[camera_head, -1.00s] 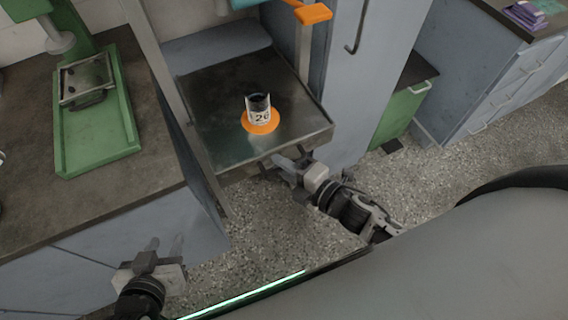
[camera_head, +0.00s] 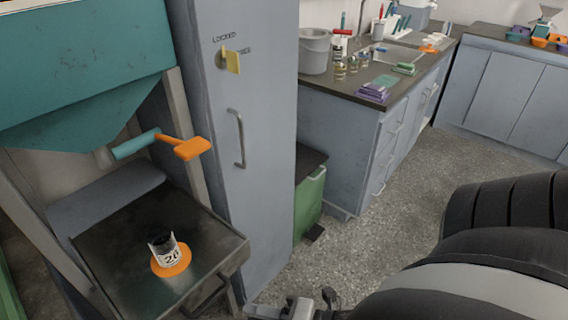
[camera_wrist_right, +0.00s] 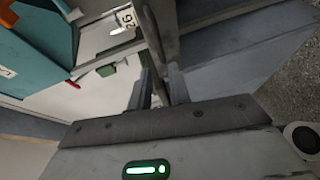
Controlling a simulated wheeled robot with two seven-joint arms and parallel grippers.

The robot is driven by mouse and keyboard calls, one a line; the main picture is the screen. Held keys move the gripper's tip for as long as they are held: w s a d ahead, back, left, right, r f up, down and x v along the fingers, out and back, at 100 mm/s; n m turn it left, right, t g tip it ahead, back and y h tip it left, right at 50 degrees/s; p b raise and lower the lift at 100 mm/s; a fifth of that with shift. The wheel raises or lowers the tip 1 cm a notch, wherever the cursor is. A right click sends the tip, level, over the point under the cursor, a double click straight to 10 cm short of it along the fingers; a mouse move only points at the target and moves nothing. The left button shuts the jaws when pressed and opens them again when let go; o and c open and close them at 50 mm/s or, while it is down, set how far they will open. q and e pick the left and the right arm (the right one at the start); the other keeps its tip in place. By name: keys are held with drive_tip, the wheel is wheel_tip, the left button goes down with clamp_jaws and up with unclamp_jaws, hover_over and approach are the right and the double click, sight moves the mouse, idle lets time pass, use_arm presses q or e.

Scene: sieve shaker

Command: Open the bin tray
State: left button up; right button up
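A dark metal tray (camera_head: 108,231) sits below a teal hopper (camera_head: 80,75) at the left in the head view. It has a bar handle (camera_head: 207,298) on its front edge. My left gripper is out of view.
A tall locked grey cabinet (camera_head: 262,130) with a vertical handle stands right of the tray. A counter (camera_head: 385,100) with a bucket and bottles lies behind. The speckled floor (camera_head: 400,225) at the right is free.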

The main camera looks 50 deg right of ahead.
drive_tip(key=v, duration=0.4)
drive_tip(key=shift+s+d+r, duration=0.1)
drive_tip(key=shift+s+d, duration=0.05)
drive_tip(key=shift+s, duration=0.2)
drive_tip(key=shift+w, duration=0.1)
drive_tip(key=w+d+m+g+h, duration=0.2)
drive_tip(key=w+d+m+h, duration=0.3)
drive_tip(key=w+m+h, duration=0.45)
drive_tip(key=s+a+r+m+g+y, duration=0.25)
drive_tip(key=s+a+m+g, duration=0.25)
drive_tip(key=s+m+g, duration=0.5)
drive_tip(key=w+a+f+t+y, duration=0.2)
drive_tip(key=w+a+f+t, duration=0.4)
drive_tip(key=t, duration=0.2)
drive_tip(key=shift+w, duration=0.2)
